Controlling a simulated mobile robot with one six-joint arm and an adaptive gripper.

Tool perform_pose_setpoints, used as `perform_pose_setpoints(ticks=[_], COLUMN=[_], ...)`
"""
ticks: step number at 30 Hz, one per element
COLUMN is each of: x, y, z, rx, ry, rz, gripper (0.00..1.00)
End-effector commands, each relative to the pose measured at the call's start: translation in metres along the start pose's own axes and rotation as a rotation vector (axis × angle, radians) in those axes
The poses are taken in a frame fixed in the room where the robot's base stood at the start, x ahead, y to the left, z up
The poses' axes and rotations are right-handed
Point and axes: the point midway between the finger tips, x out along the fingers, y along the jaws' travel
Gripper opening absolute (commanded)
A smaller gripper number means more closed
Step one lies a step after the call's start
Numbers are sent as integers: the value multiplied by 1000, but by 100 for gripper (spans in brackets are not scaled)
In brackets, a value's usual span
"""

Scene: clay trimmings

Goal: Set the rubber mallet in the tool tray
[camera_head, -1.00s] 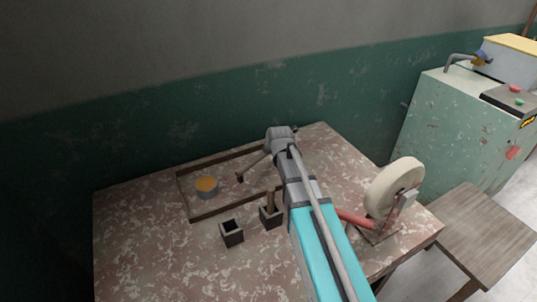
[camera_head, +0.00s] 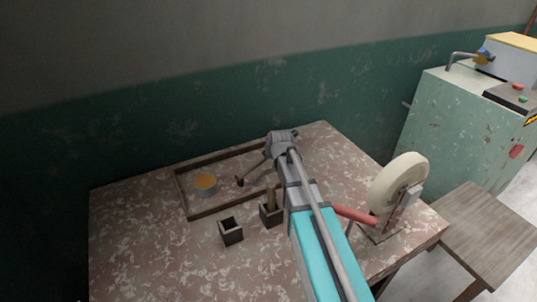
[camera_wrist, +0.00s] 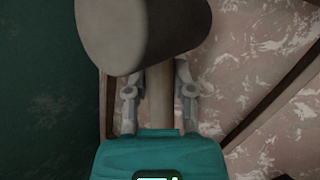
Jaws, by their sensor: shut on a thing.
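The rubber mallet shows in the wrist view: its thick grey-brown head (camera_wrist: 140,35) fills the top middle, close to the camera. Its wooden handle (camera_wrist: 159,95) runs down between the fingers of my gripper (camera_wrist: 159,90), which is shut on it. The tool tray (camera_head: 222,209), a low wooden-edged frame, lies at the back of the table. In the head view my wrist is over its back right corner and mostly hides the gripper and mallet. Tray edges also flank the gripper in the wrist view (camera_wrist: 275,100).
An orange-topped tin (camera_head: 205,184) is at the tray's left. A small dark-ended item (camera_head: 239,182) shows right of it. Two dark square cups (camera_head: 231,233) (camera_head: 269,217) stand in front; the right one holds a wooden handle. A pale wheel (camera_head: 398,182) stands at right.

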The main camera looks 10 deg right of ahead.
Motion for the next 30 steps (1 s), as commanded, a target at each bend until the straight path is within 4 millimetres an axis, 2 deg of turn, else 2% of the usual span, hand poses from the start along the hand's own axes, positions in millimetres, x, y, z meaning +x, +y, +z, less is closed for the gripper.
perform_pose_setpoints(ticks=[3, 12, 30], x=[11, 26, 28], y=[-8, -19, -21], z=[-4, -10, -11], rx=[0, 0, 1], ry=[-1, -1, -1], rz=[1, 1, 0], gripper=[0, 0, 0])
